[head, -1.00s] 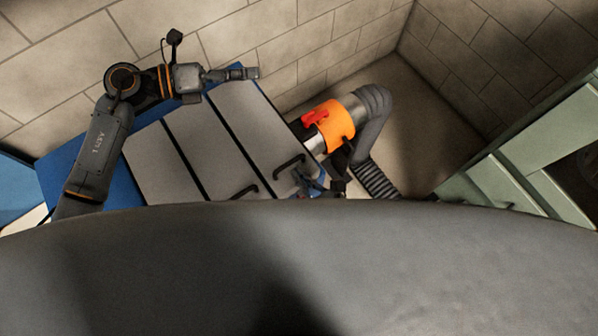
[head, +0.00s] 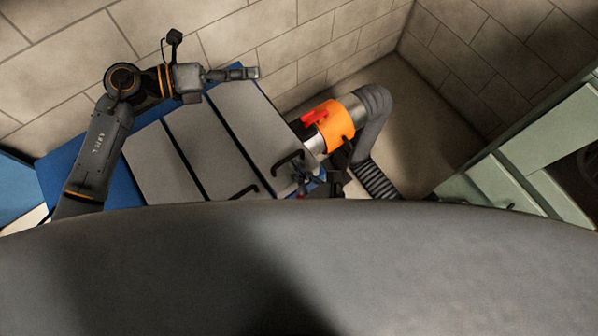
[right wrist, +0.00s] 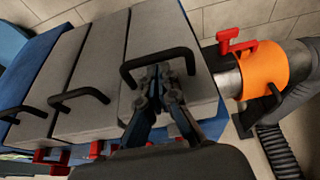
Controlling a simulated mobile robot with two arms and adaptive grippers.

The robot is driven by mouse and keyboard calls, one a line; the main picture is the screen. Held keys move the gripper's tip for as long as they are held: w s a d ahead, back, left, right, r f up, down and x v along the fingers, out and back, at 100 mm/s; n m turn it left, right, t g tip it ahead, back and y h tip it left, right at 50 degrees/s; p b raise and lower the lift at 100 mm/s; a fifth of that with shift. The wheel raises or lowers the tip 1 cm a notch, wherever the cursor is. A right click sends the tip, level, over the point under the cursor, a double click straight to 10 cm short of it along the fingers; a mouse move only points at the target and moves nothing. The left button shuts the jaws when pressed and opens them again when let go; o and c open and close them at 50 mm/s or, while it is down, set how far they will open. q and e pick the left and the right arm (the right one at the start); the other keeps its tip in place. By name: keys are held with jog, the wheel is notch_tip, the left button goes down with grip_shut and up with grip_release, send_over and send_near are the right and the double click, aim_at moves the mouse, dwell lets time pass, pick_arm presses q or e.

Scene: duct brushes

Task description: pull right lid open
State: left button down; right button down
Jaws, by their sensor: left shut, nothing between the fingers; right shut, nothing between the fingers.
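The right lid (head: 258,125) is a grey panel on a blue box, with a black bar handle (head: 288,160) at its near end. It appears flat in line with the other lids. My right gripper (head: 302,178) is beside that handle. In the right wrist view, my right gripper's fingertips (right wrist: 163,70) are shut and lie within the outline of the right lid's handle (right wrist: 150,58); whether they touch the bar I cannot tell. My left gripper (head: 256,72) is shut and empty, above the far end of the right lid near the wall.
Two more grey lids with black handles lie to the left: the middle lid (head: 205,145) and the left lid (head: 160,165). An orange collar (head: 332,126) with a red lever and a grey duct hose (head: 375,115) stand right of the box. A tiled wall is behind.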

pick_arm(q)
jog(key=c, duration=1.4)
grip_release()
